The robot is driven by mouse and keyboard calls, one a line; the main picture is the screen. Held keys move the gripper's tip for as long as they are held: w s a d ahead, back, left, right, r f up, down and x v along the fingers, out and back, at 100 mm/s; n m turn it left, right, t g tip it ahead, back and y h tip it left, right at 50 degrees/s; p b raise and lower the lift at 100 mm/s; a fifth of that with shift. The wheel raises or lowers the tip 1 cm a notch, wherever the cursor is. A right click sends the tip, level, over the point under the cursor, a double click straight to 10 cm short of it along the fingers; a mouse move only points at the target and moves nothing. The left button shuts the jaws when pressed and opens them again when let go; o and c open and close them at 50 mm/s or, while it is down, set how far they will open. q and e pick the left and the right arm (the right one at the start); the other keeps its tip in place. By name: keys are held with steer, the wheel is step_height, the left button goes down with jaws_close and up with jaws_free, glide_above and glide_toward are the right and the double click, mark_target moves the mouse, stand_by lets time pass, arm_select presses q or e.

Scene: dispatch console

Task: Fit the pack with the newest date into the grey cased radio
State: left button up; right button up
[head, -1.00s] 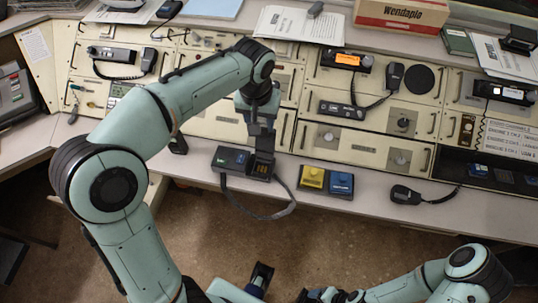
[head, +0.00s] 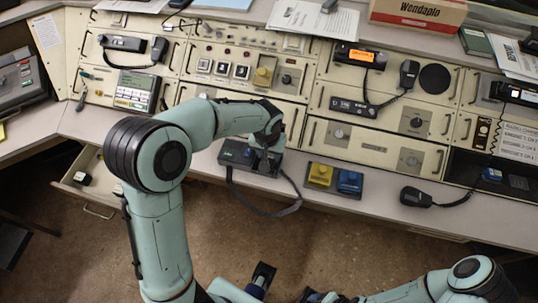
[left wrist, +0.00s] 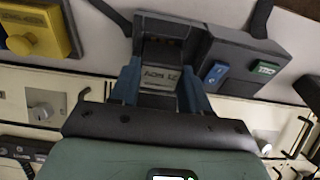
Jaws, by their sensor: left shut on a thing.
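My left gripper (head: 263,163) reaches down to a dark grey cased unit (head: 234,153) on the front of the console desk. In the left wrist view its two blue fingers are shut on a small grey pack (left wrist: 159,78) with dark printed lettering that I cannot read surely. The pack lies in line with the open bay (left wrist: 163,46) of the unit; I cannot tell how far it is in. The unit's case carries a blue label (left wrist: 215,72) and a green label (left wrist: 265,69). The dark end of my right arm (head: 320,297) shows at the bottom edge; its jaws are unclear.
A yellow block (head: 320,175) and a blue block (head: 349,182) sit in a dark holder to the right. A hand microphone (head: 415,197) lies farther right. An open drawer (head: 72,190) holds small items at left.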

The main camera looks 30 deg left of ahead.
arm_select(q)
steer(key=shift+f, duration=0.85)
steer(key=shift+f, duration=0.15)
steer(key=o, duration=1.2)
steer(key=shift+c, duration=0.2)
steer(key=shift+r, duration=0.4)
step_height(320, 180, up, 12)
steer(key=s+p, duration=0.1)
steer(key=shift+s+d+f, duration=0.2)
steer(key=shift+s+f, duration=0.05)
steer(key=shift+s, duration=0.1)
